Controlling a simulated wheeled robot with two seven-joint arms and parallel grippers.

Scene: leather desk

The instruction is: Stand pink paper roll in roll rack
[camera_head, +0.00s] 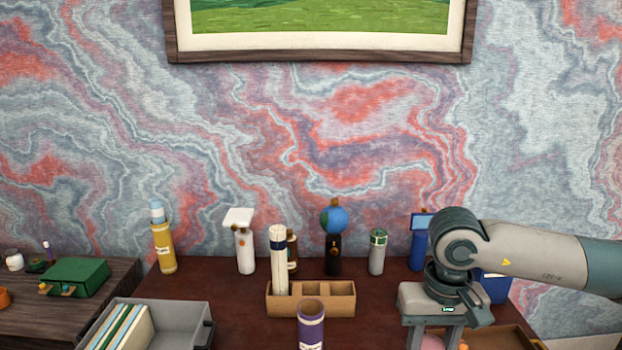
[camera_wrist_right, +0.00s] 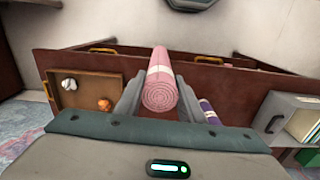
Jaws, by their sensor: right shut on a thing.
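A pink paper roll (camera_wrist_right: 160,75) sits between the fingers of my right gripper (camera_wrist_right: 158,98) in the right wrist view, its spiral end facing the camera. In the head view my right gripper (camera_head: 436,338) points down at the lower right, and only a bit of the pink roll (camera_head: 432,343) shows between its fingers. The tan roll rack (camera_head: 333,304) stands on the desk left of the gripper. A white roll with a navy band (camera_head: 278,262) stands in its left compartment; the middle and right compartments look empty. My left gripper is not in view.
A purple roll (camera_head: 311,327) stands in front of the rack. Several bottles and a globe-topped item (camera_head: 334,222) line the back. A grey bin (camera_head: 196,316) of files is at left; a wooden tray (camera_head: 508,338) is at right.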

